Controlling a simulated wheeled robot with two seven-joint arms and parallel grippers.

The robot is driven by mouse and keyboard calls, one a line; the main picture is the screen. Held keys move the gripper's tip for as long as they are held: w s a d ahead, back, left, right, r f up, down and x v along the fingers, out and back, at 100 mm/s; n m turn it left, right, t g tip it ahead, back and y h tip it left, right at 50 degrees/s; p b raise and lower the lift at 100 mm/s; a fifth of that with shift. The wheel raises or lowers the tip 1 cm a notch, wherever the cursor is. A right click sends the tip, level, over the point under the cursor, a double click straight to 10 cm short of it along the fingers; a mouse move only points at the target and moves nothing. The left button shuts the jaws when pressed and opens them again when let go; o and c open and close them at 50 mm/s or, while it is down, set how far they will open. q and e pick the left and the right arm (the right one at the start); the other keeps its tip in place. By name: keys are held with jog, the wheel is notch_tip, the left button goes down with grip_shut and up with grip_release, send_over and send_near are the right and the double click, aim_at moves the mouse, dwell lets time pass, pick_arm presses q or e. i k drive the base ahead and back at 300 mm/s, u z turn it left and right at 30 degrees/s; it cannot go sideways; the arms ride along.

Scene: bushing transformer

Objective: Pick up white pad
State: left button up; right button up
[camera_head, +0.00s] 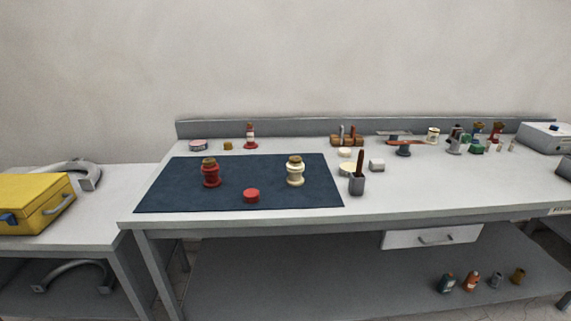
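No thing is plainly marked as the white pad. A cream-white round disc (347,170) lies flat on the grey workbench (440,188), just right of the dark blue mat (180,195) and partly behind a grey cup (357,186) with a brown handle in it. A smaller cream round piece (344,152) lies behind it. A small white rounded block (376,165) sits to the right of the disc. Neither of my grippers shows in the head view.
On the mat stand a red bushing (210,175), a cream bushing (295,173) and a red round pad (251,196). Bottles and small parts line the bench's back right. A yellow toolbox (35,205) sits on the left table. The bench's front right is clear.

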aim_at(375, 165)
jog(key=u, duration=3.55)
jog(key=k, duration=2.75)
jog(key=z, duration=0.8)
